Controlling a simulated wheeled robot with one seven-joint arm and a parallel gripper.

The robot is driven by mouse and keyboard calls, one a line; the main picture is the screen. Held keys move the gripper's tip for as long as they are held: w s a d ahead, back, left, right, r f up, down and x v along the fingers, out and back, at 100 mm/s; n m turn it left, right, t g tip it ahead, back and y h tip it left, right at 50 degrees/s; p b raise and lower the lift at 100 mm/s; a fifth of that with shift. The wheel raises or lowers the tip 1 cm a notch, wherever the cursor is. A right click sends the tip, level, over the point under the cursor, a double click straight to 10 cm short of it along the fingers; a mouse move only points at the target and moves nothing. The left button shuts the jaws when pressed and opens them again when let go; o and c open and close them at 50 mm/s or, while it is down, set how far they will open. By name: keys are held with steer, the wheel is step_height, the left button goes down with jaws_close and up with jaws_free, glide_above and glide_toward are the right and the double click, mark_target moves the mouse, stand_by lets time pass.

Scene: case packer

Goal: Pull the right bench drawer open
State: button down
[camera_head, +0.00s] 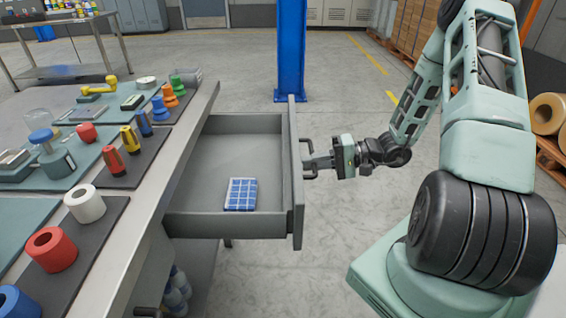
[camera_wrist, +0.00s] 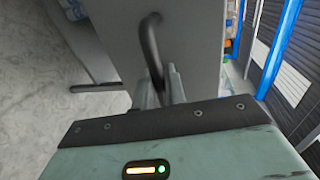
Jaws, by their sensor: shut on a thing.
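The bench drawer (camera_head: 225,226) stands pulled out from the bench's side, its grey front panel (camera_head: 296,180) well clear of the bench edge. My gripper (camera_head: 312,160) is at the outer face of the drawer front, shut on the drawer's handle. In the wrist view the dark bar handle (camera_wrist: 151,45) runs down between my gripper's fingers (camera_wrist: 160,85), against the grey drawer front (camera_wrist: 190,40). The fingertips are partly hidden behind the gripper body in the wrist view.
The bench top (camera_head: 165,175) at left holds mats with coloured parts, rings and tools. A blue post (camera_head: 291,50) stands behind the drawer. Pallets with boxes (camera_head: 415,25) and rolls (camera_head: 548,112) stand at the back right. The floor right of the drawer front is clear up to my base.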

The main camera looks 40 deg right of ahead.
steer(key=f+v, duration=0.1)
steer(key=v, duration=0.6)
steer(key=shift+s+d+f, duration=0.25)
steer(key=shift+s+d, duration=0.05)
steer(key=shift+d, duration=0.15)
steer(key=c, duration=1.6)
jaws_free()
steer(key=shift+o, duration=0.2)
steer(key=v, duration=1.7)
steer(key=shift+d+p, duration=0.15)
steer(key=shift+p, duration=0.2)
steer(key=shift+s, duration=0.1)
